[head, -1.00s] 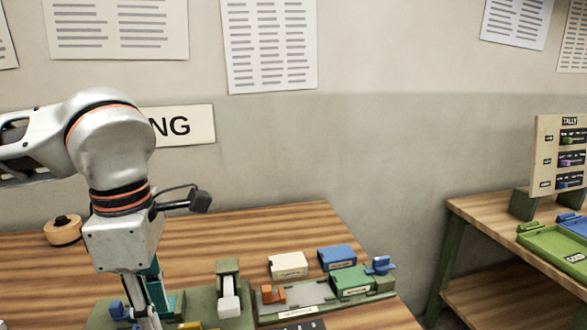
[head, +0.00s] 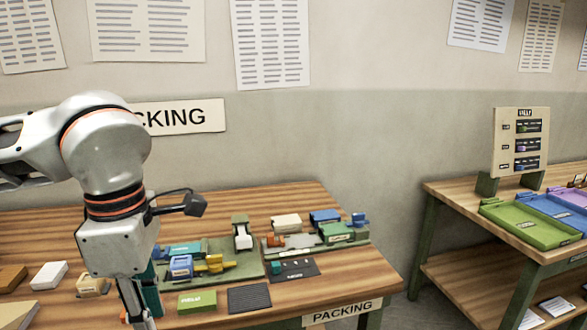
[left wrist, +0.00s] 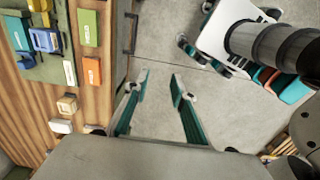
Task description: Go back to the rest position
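My left gripper (head: 142,312) points down in front of the packing table (head: 190,200); its lower end is at the bottom edge of the head view. In the left wrist view the left gripper (left wrist: 159,76) has its two teal fingers apart, with only grey floor between them. It holds nothing there and is over the floor beside the table edge. My right gripper is not in either view.
On the table are a green fixture board (head: 220,250), a green box (head: 197,302), a dark pad (head: 249,298) and several small blocks. A second table (head: 435,190) at the right bears a green tray (head: 530,225) and a tally board (head: 520,140). Floor lies between the tables.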

